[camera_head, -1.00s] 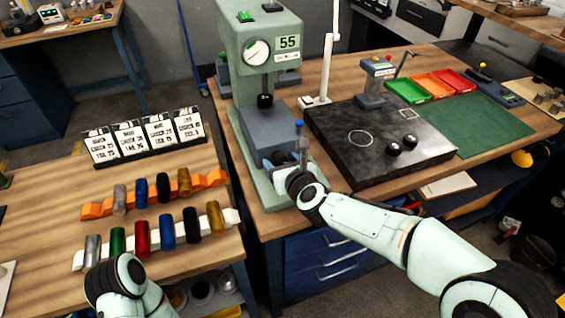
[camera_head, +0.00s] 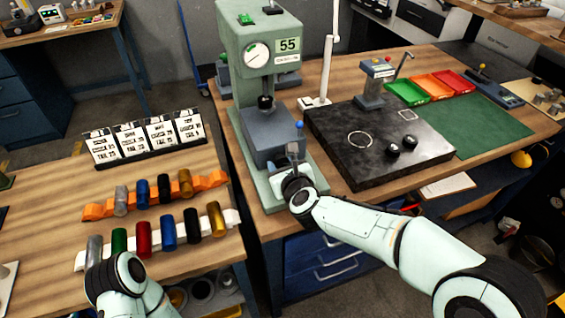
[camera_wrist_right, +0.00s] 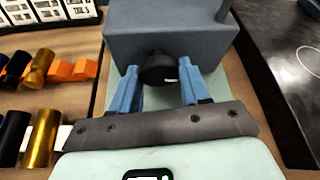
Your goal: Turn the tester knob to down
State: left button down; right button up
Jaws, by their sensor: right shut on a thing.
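The tester (camera_head: 228,42) is a pale green press with a round dial gauge and a "55" label. Its dark grey-blue block (camera_head: 268,140) sits on the base under the black spindle. The right wrist view shows the black round tester knob (camera_wrist_right: 160,68) on the block's near face. My right gripper (camera_wrist_right: 159,88) has its blue fingers on either side of the knob and is shut on it. In the head view, my right gripper (camera_head: 294,150) is at the block's right side and the knob is hidden. My left arm shows at the lower left; its gripper is out of view.
Coloured cylinders on orange and white racks (camera_head: 82,262) stand to the left, before a row of cards (camera_head: 145,138). A green mat (camera_head: 490,128) lies at the far right.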

jog(key=n+t+h, duration=0.1)
jog(key=n+h, duration=0.1)
jog(key=n, duration=0.1)
jog(key=shift+a+b, duration=0.15)
jog(key=shift+b, duration=0.15)
dwell(0.4)
jog(key=o, duration=1)
jog(key=v, duration=1.3)
jog(key=shift+s+b, duration=0.2)
jog(key=shift+b, duration=0.1)
